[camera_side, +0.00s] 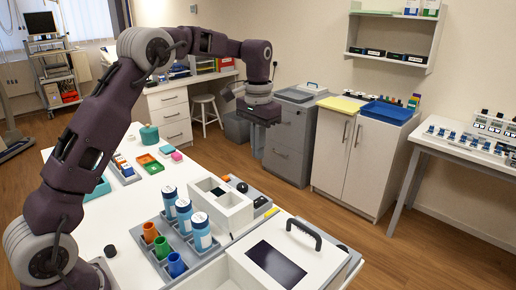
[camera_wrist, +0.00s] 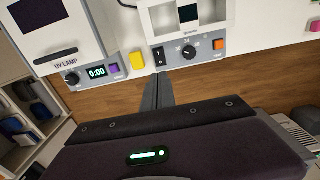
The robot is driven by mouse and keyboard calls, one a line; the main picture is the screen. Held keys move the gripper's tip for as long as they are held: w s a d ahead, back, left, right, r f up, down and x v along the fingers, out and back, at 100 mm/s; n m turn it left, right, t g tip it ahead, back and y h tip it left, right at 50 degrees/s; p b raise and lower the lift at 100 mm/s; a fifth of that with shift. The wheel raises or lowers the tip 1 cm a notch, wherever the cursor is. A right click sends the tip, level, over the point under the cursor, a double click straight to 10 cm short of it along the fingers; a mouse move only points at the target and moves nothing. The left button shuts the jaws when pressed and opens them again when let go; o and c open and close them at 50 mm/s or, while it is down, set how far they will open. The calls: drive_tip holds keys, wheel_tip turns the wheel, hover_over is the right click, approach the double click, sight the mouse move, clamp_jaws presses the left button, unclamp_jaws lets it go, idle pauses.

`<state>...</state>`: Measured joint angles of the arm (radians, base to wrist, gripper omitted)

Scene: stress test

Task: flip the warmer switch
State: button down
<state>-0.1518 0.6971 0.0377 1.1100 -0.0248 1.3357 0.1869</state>
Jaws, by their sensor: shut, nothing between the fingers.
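The warmer (camera_wrist: 205,28) is a white box with a grey front panel, at the top of the wrist view. Its black rocker switch (camera_wrist: 159,57) sits at the panel's left end. A black dial (camera_wrist: 190,52) and an orange button (camera_wrist: 218,45) are to its right. In the side view the warmer (camera_side: 232,212) stands near the table edge; its switch is too small to make out. My gripper (camera_wrist: 159,76) is shut and empty, its fingertips just below the switch in the wrist view. I cannot tell whether they touch it. In the side view my gripper (camera_side: 257,155) hangs beyond the table edge.
The UV lamp box (camera_wrist: 62,30), with a knob, display and purple button, stands left of the warmer. A yellow block (camera_wrist: 138,61) lies between them. Blue-capped bottles (camera_side: 185,215) stand in a rack beside the warmer. Open floor (camera_side: 325,215) lies beyond the table edge.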

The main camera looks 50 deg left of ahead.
sight(256, 203)
drive_tip(key=shift+s+d, duration=0.15)
drive_tip(key=shift+s, duration=0.4)
wheel_tip(256, 203, down, 14)
drive_tip(key=shift+f, duration=0.1)
idle(0.4)
drive_tip(key=shift+s+f, duration=0.1)
drive_tip(key=shift+f, duration=0.15)
